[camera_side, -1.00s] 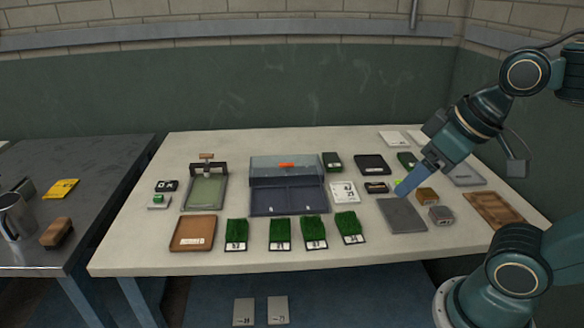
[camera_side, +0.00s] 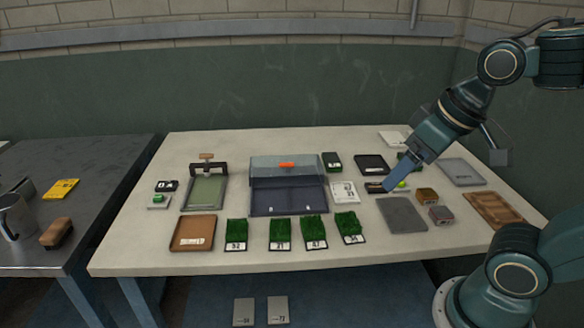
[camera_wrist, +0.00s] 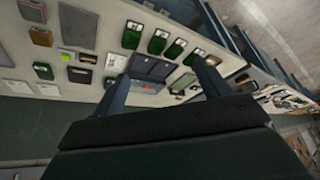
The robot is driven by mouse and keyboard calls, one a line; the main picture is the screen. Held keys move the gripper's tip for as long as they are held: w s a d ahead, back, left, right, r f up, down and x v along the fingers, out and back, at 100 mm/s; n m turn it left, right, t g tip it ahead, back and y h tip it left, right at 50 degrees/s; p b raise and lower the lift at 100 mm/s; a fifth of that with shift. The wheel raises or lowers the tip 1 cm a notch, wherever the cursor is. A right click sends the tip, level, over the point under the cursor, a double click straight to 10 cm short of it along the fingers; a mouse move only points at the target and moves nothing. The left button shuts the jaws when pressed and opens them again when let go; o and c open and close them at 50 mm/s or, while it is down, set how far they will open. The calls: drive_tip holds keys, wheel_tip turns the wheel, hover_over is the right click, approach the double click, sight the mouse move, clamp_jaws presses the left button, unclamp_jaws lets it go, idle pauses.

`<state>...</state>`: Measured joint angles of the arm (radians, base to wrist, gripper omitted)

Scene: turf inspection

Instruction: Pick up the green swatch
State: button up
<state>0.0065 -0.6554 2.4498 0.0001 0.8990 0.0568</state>
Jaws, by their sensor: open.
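Several green turf swatches with small white number labels lie on the pale table. In the side view a front row holds swatches at the left (camera_side: 236,233), middle (camera_side: 280,232), right of middle (camera_side: 314,230) and right (camera_side: 348,225); a darker green one (camera_side: 332,161) lies behind. The front row also shows in the wrist view, for example one swatch (camera_wrist: 157,41). My gripper (camera_side: 388,188) hangs above the table right of the row, behind the grey plate. In the wrist view my gripper (camera_wrist: 140,40) has its fingers apart with nothing held between them.
A clear-lidded divided box (camera_side: 287,200) stands mid-table. A brown tray (camera_side: 193,233) lies at front left and a grey plate (camera_side: 402,214) near my gripper. Small blocks (camera_side: 427,195) sit right of my gripper. The front strip of the table is mostly clear.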

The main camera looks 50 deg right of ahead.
drive_tip(key=w+d+f+m+g, duration=0.1)
drive_tip(key=w+f+m+g, duration=0.25)
drive_tip(key=w, duration=0.75)
drive_tip(key=m+g, duration=0.2)
drive_tip(key=m, duration=0.2)
hover_over(313, 225)
wheel_tip(313, 225, down, 9)
drive_tip(key=shift+s+f, duration=0.1)
drive_tip(key=shift+f, duration=4.15)
drive_tip(key=shift+f, duration=0.1)
drive_tip(key=shift+f, duration=2.45)
